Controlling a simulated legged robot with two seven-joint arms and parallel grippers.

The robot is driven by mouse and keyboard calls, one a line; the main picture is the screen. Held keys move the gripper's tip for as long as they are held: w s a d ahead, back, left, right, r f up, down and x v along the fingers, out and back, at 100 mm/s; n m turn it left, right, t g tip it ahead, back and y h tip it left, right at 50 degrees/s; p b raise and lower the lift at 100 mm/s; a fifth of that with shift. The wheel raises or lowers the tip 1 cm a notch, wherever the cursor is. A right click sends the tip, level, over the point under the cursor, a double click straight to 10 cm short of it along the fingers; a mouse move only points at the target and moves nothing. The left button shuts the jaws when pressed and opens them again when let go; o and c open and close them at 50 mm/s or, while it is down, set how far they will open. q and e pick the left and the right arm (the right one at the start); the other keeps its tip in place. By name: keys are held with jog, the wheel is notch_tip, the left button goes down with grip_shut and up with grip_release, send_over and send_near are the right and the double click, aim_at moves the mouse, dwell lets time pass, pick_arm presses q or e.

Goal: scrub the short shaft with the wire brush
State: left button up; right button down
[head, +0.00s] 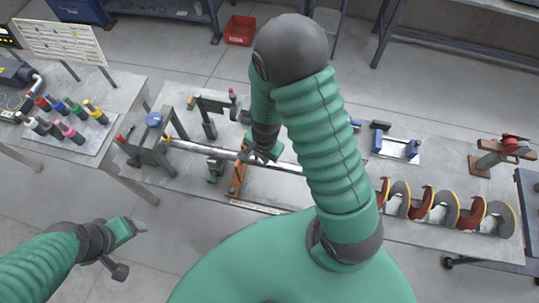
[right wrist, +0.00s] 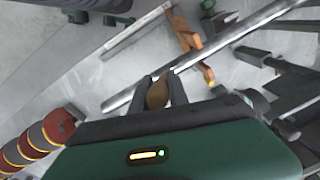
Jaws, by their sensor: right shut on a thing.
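The short shaft is a long grey metal rod (head: 210,148) lying across the table, its left end at the blue-capped positioner stand (head: 152,140). In the right wrist view the shaft (right wrist: 222,44) runs diagonally just beyond my fingertips. My right gripper (head: 262,154) is over the shaft's middle, shut on a brown piece (right wrist: 157,94) that seems to be the wire brush. Its bristles are hidden, so I cannot tell whether it touches the shaft. My left gripper (head: 138,227) hangs at lower left, away from the table; its jaw opening is unclear.
Clamps and a blue-ended fixture (head: 396,146) are along the back. A red bin (head: 240,30) is on the floor.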

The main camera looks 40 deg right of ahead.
notch_tip(320, 180, up, 6)
jog(key=p, duration=0.6)
jog(key=shift+w+r, duration=0.1)
notch_tip(320, 180, up, 3)
jog(key=p, duration=0.2)
jog(key=shift+p, duration=0.4)
